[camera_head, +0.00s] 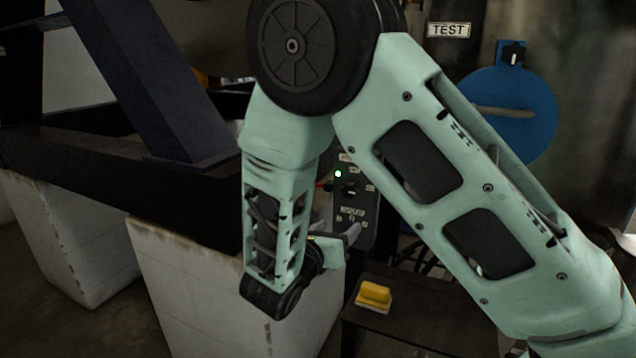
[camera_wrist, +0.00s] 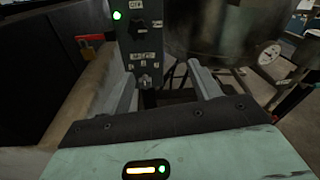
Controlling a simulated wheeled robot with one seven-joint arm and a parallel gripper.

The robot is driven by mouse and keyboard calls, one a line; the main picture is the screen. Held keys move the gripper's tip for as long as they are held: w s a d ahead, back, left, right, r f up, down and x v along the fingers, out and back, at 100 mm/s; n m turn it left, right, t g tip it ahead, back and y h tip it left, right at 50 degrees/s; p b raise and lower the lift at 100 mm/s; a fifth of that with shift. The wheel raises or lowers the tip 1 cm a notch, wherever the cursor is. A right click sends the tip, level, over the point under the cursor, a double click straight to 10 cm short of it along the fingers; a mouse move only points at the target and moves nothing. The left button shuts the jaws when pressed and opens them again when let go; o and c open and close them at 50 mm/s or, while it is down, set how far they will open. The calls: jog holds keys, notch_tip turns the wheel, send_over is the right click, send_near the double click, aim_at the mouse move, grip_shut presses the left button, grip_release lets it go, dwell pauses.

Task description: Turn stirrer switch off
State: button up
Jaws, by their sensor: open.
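A dark control panel (camera_head: 369,214) faces my arm, partly hidden behind it. It has a lit green lamp (camera_head: 338,174), an upper black switch (camera_head: 350,189) and a lower small switch (camera_head: 351,219). The panel (camera_wrist: 154,15) also shows in the wrist view, with the lit lamp (camera_wrist: 117,15), the upper switch (camera_wrist: 137,28) and the lower switch (camera_wrist: 146,81). Its labels are too blurred to tell which switch is the stirrer's. My gripper (camera_wrist: 163,84) is open and empty, its fingers appearing either side of the panel's lower part. Whether they touch it cannot be told.
Pale blocks (camera_head: 190,270) and a dark beam (camera_head: 100,175) stand left. A yellow object (camera_head: 374,294) sits on a low dark step (camera_head: 420,325). A blue disc (camera_head: 515,85) with a black knob (camera_head: 514,53) is right, near a TEST sign (camera_head: 449,30). A gauge (camera_wrist: 269,54) shows right.

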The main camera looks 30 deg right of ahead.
jog(key=w+a+n+t, duration=0.2)
jog(key=p, duration=0.6)
send_near(348, 192)
jog(key=x, duration=0.9)
jog(key=shift+d+r, duration=0.1)
jog(key=shift+r, duration=0.05)
jog(key=shift+w+d, duration=0.5)
jog(key=shift+d, duration=0.05)
jog(key=shift+c, duration=0.3)
jog(key=c, duration=0.9)
